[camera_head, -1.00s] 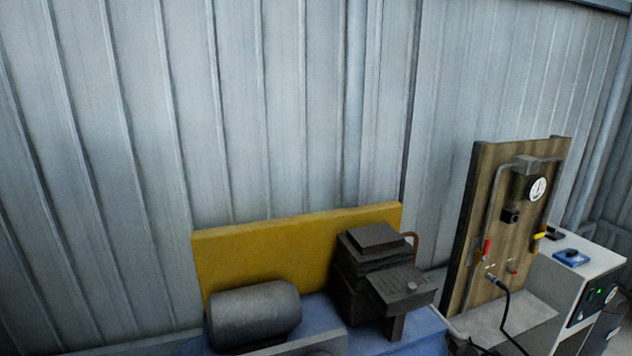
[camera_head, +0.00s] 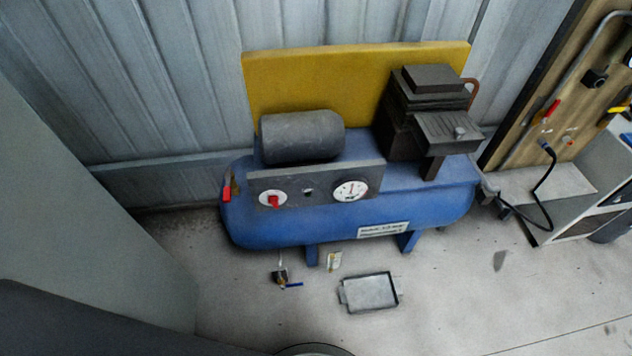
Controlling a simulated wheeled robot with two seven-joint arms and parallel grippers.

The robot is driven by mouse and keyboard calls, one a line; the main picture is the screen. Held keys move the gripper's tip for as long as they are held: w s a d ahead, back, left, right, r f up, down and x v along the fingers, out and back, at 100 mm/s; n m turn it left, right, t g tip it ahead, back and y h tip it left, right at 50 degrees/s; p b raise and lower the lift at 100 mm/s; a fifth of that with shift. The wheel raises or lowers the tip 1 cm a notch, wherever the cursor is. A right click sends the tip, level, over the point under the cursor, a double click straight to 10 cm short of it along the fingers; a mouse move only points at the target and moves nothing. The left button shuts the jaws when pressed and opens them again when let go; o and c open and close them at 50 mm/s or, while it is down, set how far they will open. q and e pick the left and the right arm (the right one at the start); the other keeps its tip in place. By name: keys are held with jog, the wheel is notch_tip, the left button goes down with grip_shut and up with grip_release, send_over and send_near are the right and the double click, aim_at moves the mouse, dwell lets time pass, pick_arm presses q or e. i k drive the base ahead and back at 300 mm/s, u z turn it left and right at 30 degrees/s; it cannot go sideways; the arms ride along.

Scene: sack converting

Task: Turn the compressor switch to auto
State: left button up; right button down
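The blue compressor (camera_head: 300,226) stands on the floor against the corrugated wall. A grey panel (camera_head: 318,190) on its front carries a round white switch plate with a red knob (camera_head: 274,201) at the left. A white pressure gauge (camera_head: 350,190) sits at the panel's right. The markings around the knob are too small to read. A dark motor (camera_head: 302,136) and a black pump block (camera_head: 432,122) are on top of the tank. Neither of my grippers shows in the head view.
A red-handled valve (camera_head: 227,190) is at the tank's left end. A metal tray (camera_head: 369,293) and a blue-handled drain valve (camera_head: 283,278) are in front, low down. A wooden board (camera_head: 545,85) with pipes and a hose stands at right. Open floor lies at front right.

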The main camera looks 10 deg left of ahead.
aim_at(273, 199)
jog(key=u, duration=1.55)
jog(key=k, duration=1.1)
jog(key=z, duration=1.5)
jog(key=i, duration=0.5)
jog(key=z, duration=0.05)
